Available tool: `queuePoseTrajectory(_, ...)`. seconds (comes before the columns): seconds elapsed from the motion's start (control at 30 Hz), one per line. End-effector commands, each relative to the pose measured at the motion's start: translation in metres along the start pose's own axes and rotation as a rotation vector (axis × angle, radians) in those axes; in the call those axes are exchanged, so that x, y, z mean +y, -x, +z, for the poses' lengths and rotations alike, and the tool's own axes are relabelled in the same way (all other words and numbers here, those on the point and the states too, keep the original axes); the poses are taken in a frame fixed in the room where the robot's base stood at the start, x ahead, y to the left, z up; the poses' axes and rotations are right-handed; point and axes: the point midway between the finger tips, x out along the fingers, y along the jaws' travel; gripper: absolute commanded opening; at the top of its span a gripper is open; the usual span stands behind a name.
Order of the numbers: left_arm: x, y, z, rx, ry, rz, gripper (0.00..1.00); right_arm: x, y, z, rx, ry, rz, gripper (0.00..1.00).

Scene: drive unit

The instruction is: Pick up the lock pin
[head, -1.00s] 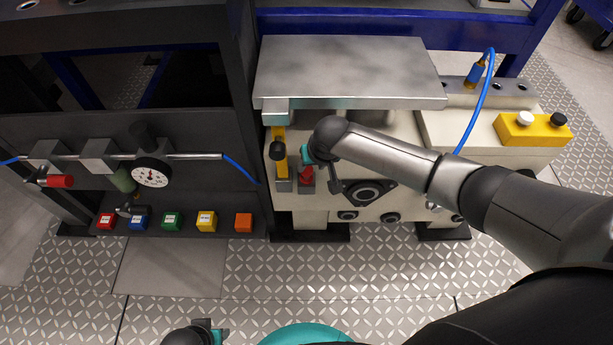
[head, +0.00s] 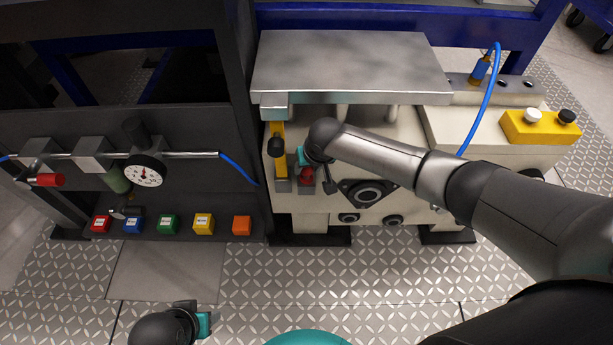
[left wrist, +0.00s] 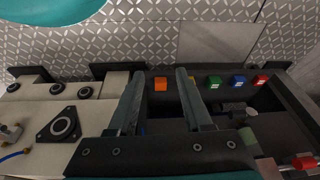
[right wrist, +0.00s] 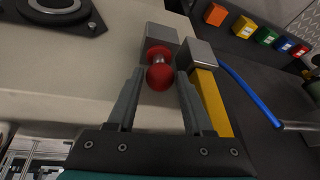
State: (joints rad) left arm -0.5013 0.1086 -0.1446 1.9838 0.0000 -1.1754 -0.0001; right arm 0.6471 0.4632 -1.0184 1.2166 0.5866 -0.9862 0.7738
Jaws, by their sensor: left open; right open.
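A yellow bar with a grey end block (right wrist: 201,55) stands close beside the knob. A grey plate (head: 350,68) lies above. A dark panel with coloured buttons (head: 168,223) is to the left. The patterned floor in front is clear.

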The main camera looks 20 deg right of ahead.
Motion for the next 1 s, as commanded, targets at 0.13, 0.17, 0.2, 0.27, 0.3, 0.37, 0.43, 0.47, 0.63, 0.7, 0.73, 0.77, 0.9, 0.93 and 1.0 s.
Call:
queuePoseTrajectory(0.13, -0.001, 0.013, -0.009, 0.026, 0.001, -0.002, 0.5, 0.0, -0.012, 0.0, 0.001, 0.001, 0.001, 0.51)
queuePoseTrajectory(0.17, -0.001, 0.015, -0.011, 0.031, 0.001, -0.002, 0.5, -0.001, -0.014, 0.0, 0.001, 0.001, 0.0, 0.51)
queuePoseTrajectory(0.2, -0.001, 0.019, -0.013, 0.038, 0.002, -0.002, 0.5, -0.001, -0.016, 0.0, 0.001, 0.0, 0.0, 0.51)
queuePoseTrajectory(0.27, -0.001, 0.025, -0.016, 0.046, 0.002, -0.003, 0.5, 0.0, -0.02, 0.0, 0.0, -0.001, 0.0, 0.51)
queuePoseTrajectory(0.3, -0.001, 0.028, -0.017, 0.051, 0.002, -0.003, 0.5, 0.0, -0.022, 0.0, 0.0, -0.001, 0.0, 0.51)
queuePoseTrajectory(0.37, -0.002, 0.032, -0.019, 0.057, 0.002, -0.004, 0.5, 0.0, -0.024, 0.0, 0.0, -0.001, 0.0, 0.51)
queuePoseTrajectory(0.43, -0.002, 0.036, -0.02, 0.061, 0.003, -0.004, 0.5, 0.0, -0.025, 0.0, 0.0, 0.0, 0.0, 0.51)
queuePoseTrajectory(0.47, -0.002, 0.037, -0.021, 0.062, 0.003, -0.004, 0.5, 0.0, -0.026, 0.0, 0.0, 0.0, 0.0, 0.51)
queuePoseTrajectory(0.63, -0.002, 0.04, -0.021, 0.064, 0.003, -0.004, 0.5, 0.0, -0.026, -0.001, 0.0, 0.0, 0.0, 0.51)
queuePoseTrajectory(0.7, -0.002, 0.04, -0.021, 0.064, 0.003, -0.004, 0.5, 0.0, -0.026, -0.001, 0.0, 0.0, 0.0, 0.51)
queuePoseTrajectory(0.73, -0.002, 0.04, -0.021, 0.064, 0.003, -0.004, 0.5, 0.0, -0.026, -0.001, 0.0, 0.0, 0.0, 0.51)
queuePoseTrajectory(0.77, -0.002, 0.04, -0.021, 0.064, 0.003, -0.004, 0.5, 0.0, -0.026, -0.001, 0.0, 0.0, 0.0, 0.51)
queuePoseTrajectory(0.9, -0.002, 0.04, -0.021, 0.064, 0.003, -0.004, 0.5, 0.0, -0.026, -0.001, 0.0, 0.0, 0.0, 0.35)
queuePoseTrajectory(0.93, -0.002, 0.04, -0.021, 0.064, 0.003, -0.004, 0.5, 0.0, -0.026, -0.001, 0.0, 0.0, 0.0, 0.32)
queuePoseTrajectory(1.0, -0.002, 0.04, -0.021, 0.064, 0.003, -0.004, 0.5, 0.0, -0.026, -0.001, 0.0, 0.0, 0.0, 0.24)
